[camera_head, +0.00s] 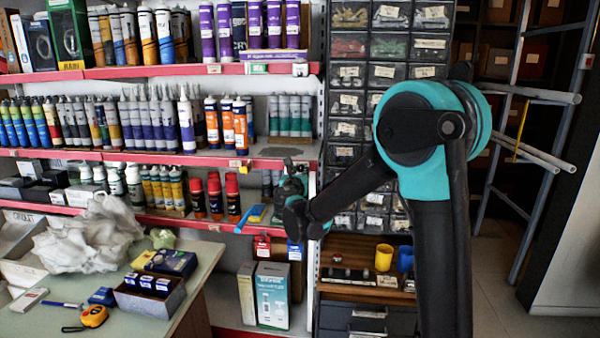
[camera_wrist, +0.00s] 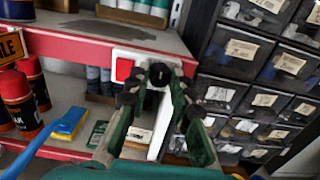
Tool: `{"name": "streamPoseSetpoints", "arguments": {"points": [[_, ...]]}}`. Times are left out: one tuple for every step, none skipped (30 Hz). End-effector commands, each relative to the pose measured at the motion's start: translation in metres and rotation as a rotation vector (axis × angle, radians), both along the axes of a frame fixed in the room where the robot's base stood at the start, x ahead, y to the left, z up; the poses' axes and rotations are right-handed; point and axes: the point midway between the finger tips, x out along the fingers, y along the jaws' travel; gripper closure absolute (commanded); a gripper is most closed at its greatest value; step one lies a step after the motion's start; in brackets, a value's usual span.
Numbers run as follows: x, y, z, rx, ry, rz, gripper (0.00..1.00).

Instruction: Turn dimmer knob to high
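In the wrist view a white panel (camera_wrist: 158,137) stands upright at the end of a red shelf edge. It carries a red square button (camera_wrist: 124,69) and a round black dimmer knob (camera_wrist: 160,75). My gripper (camera_wrist: 158,86) is open, with its green fingers spread and their dark tips on either side of the knob. I cannot tell whether the tips touch it. In the head view my gripper (camera_head: 291,180) is at the right end of the middle shelves, and the panel and knob are hidden behind it.
Red-edged shelves (camera_head: 120,153) of tubes and cans stand at left. A drawer cabinet (camera_head: 390,72) is right of the panel. Red-capped cans (camera_wrist: 20,100) and a blue-and-yellow brush-like item (camera_wrist: 68,122) sit left of the gripper. A cluttered counter (camera_head: 205,265) is at lower left.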

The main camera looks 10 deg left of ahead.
Motion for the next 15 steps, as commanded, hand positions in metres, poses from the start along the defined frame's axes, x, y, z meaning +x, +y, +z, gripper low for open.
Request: {"name": "streamPoseSetpoints", "arguments": {"points": [[-0.0001,0.0000,0.0000,0.000,0.000,0.000,0.97],[-0.0001,0.0000,0.0000,0.000,0.000,0.000,1.00],[-0.0001,-0.0001,0.0000,0.000,0.000,0.000,1.00],[-0.0001,0.0000,0.0000,0.000,0.000,0.000,1.00],[-0.0001,0.0000,0.0000,0.000,0.000,0.000,1.00],[-0.0002,-0.0001,0.0000,0.001,0.000,0.000,1.00],[-0.0002,-0.0001,0.0000,0.003,0.000,0.000,1.00],[-0.0002,-0.0001,0.0000,0.005,0.000,0.000,1.00],[-0.0002,-0.0001,0.0000,0.010,0.000,0.000,1.00],[-0.0002,-0.0001,0.0000,0.015,-0.001,0.000,1.00],[-0.0002,-0.0001,0.0000,0.021,-0.001,0.000,1.00],[-0.0002,-0.0002,0.0000,0.032,-0.001,0.000,1.00],[-0.0002,-0.0002,0.0000,0.042,-0.001,0.000,1.00],[-0.0002,-0.0002,0.0000,0.054,-0.002,0.000,1.00],[-0.0002,-0.0003,0.0000,0.073,-0.002,0.000,1.00]]}}
